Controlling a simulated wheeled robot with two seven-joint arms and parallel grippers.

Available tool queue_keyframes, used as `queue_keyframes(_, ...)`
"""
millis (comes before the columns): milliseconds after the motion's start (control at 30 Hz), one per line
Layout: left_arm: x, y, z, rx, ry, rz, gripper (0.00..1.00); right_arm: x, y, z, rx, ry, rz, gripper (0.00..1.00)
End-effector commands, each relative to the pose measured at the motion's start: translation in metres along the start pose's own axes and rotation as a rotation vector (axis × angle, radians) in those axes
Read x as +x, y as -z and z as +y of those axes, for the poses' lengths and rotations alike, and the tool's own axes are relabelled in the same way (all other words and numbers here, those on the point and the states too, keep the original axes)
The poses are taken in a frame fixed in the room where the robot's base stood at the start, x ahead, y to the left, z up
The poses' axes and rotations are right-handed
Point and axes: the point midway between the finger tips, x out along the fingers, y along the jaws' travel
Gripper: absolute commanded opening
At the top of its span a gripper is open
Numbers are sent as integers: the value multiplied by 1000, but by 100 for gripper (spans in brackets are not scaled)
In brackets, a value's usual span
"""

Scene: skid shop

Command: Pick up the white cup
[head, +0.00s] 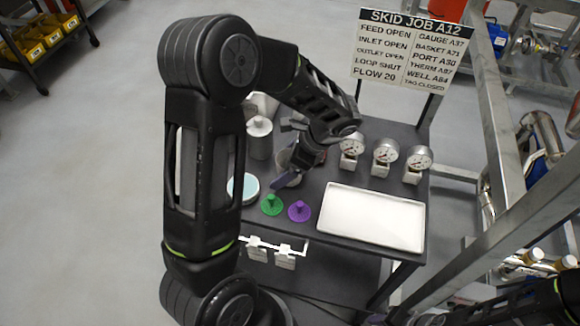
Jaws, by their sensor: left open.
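My left arm comes in from the left and reaches over the dark table (376,158). My left gripper (288,181) is open and points down at the table, left of the gauges. A round white vessel with a pale blue top (243,187) stands just left of the gripper, partly behind my arm. I cannot tell for sure which of these is the white cup. Whatever is directly under the gripper is mostly hidden. My right gripper does not show.
Green (271,204) and purple (299,211) pegged discs lie in front of the gripper. A white tray (371,217) fills the table's right front. Several gauges, including one (352,148), line the back, below a sign (410,50). A metal frame (497,130) stands at right.

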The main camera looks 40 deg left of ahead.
Motion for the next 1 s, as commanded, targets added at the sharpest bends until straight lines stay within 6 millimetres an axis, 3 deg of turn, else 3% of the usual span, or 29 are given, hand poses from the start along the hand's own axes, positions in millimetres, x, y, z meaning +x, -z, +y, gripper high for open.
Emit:
queue_keyframes(533, 0, 0, 0, 0, 0, 0, 87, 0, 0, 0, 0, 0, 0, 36)
queue_keyframes(1000, 0, 0, 0, 0, 0, 0, 49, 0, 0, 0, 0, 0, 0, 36)
